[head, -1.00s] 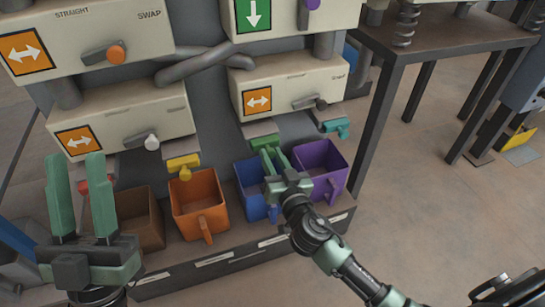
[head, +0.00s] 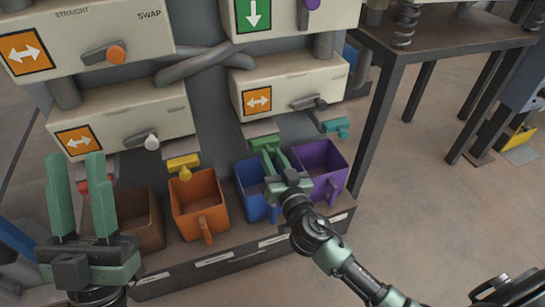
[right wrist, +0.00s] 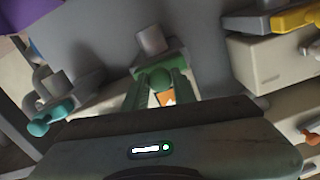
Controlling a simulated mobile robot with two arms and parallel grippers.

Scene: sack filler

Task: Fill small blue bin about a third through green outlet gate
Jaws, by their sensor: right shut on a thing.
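The small blue bin (head: 246,187) stands on the low rack between the orange and purple bins. My right gripper and arm cover part of it, and I cannot make out any contents. The green outlet gate (head: 263,142) is above it, under the right-hand lower box. My right gripper (head: 270,158) reaches over the blue bin and is shut on the gate's green handle. In the right wrist view the round green knob (right wrist: 160,79) sits between the fingers. My left gripper (head: 79,160) is open and empty at the left, in front of the brown bin.
An orange bin (head: 199,213), a purple bin (head: 335,175) and a brown bin (head: 145,225) share the rack. Red, yellow (head: 183,163) and teal (head: 337,126) gates hang alongside. A dark table (head: 450,50) stands at right. The floor right of the rack is clear.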

